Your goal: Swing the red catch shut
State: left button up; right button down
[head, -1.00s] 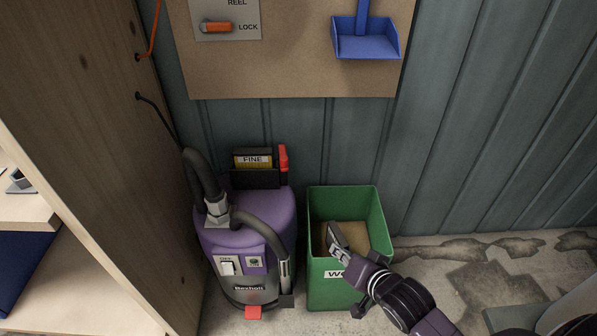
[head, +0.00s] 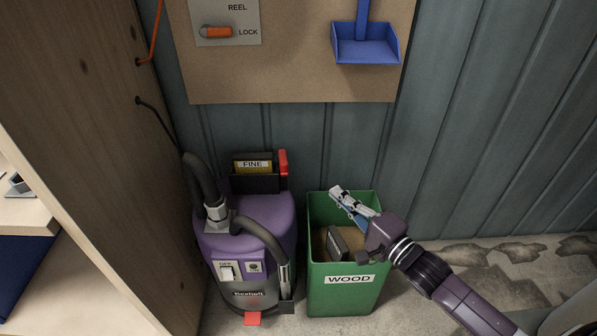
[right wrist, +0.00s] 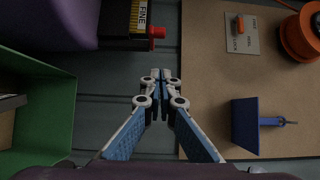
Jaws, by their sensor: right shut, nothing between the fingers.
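The red catch (head: 283,162) stands upright at the right side of the dark slot holding a cartridge marked FINE (head: 253,164), at the back of the purple vacuum (head: 245,222). It also shows, foreshortened, in the right wrist view (right wrist: 157,32). My right gripper (head: 336,191) is shut and empty above the green bin's rim, to the right of the catch and apart from it. Its closed fingertips show in the right wrist view (right wrist: 160,72), with open space between them and the catch. My left gripper is not in view.
The green WOOD bin (head: 345,300) stands right of the vacuum, with a dark grey block (head: 337,243) inside. A hose (head: 262,232) curves over the vacuum. A wooden panel (head: 95,130) bounds the left. A blue dustpan (head: 366,47) hangs on the board above.

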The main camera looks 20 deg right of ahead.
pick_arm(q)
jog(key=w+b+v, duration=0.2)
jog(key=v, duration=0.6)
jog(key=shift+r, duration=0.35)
pick_arm(e)
jog(key=s+a+x, duration=0.1)
jog(key=a+x, duration=0.1)
jog(key=x, duration=1)
jog(key=shift+w+a, duration=0.4)
jog(key=shift+a, duration=0.1)
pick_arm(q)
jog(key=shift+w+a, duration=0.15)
pick_arm(e)
jog(key=shift+a+h, duration=0.2)
jog(key=shift+h, duration=0.1)
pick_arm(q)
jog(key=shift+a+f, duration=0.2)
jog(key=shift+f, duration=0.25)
pick_arm(e)
jog(key=shift+a+m+h, duration=0.2)
jog(key=shift+m+h, duration=0.1)
jog(key=shift+m, duration=0.1)
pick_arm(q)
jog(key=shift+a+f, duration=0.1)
pick_arm(e)
jog(key=shift+a, duration=0.15)
